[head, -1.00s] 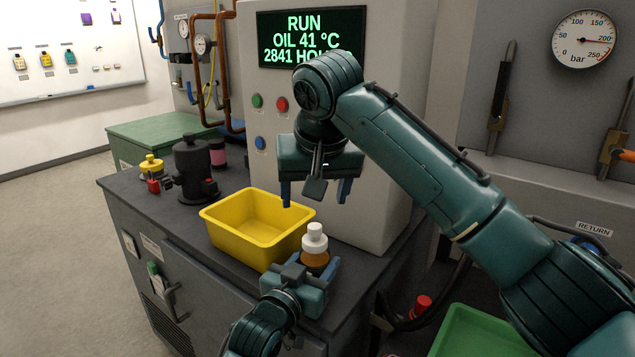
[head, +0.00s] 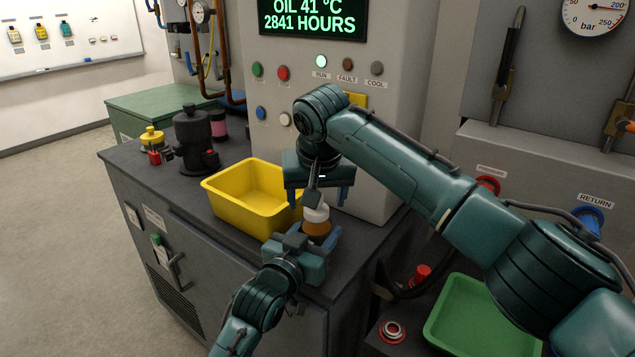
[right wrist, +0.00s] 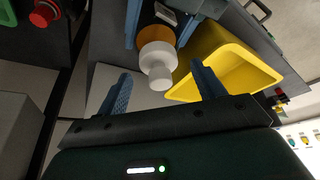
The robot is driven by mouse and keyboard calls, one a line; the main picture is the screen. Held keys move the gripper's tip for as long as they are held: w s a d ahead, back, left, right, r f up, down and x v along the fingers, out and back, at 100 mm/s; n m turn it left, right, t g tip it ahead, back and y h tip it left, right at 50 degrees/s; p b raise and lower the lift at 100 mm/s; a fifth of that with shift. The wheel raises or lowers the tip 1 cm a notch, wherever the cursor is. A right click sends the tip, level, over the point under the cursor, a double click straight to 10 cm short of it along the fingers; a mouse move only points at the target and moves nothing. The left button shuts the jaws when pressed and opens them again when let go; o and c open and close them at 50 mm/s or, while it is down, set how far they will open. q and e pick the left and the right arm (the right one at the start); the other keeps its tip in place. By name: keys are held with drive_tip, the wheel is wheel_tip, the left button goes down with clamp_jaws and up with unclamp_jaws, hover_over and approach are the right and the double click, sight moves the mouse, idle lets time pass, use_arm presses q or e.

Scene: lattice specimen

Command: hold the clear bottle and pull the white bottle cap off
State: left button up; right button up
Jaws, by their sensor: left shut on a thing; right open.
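The clear bottle (head: 317,228), with amber contents, stands upright at the front of the dark cabinet top. The white bottle cap (head: 317,213) is on its top. My left gripper (head: 319,238) is shut around the bottle from the front. My right gripper (head: 318,200) is open, pointing down just above the cap, and partly hides it. In the right wrist view the cap (right wrist: 158,68) lies between and beyond the open blue fingers, not gripped, with the bottle (right wrist: 160,36) behind it and my left gripper's blue fingers beside it.
A yellow bin (head: 240,211) stands close left of the bottle. A dark pump-like unit (head: 194,145) and a yellow-topped item (head: 152,138) are farther back. The grey machine panel (head: 385,110) rises behind. A green tray (head: 480,320) is at lower right.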

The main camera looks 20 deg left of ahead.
drive_tip(key=shift+w+f, duration=0.1)
drive_tip(key=shift+f, duration=0.15)
drive_tip(key=shift+c, duration=0.6)
drive_tip(key=c, duration=0.9)
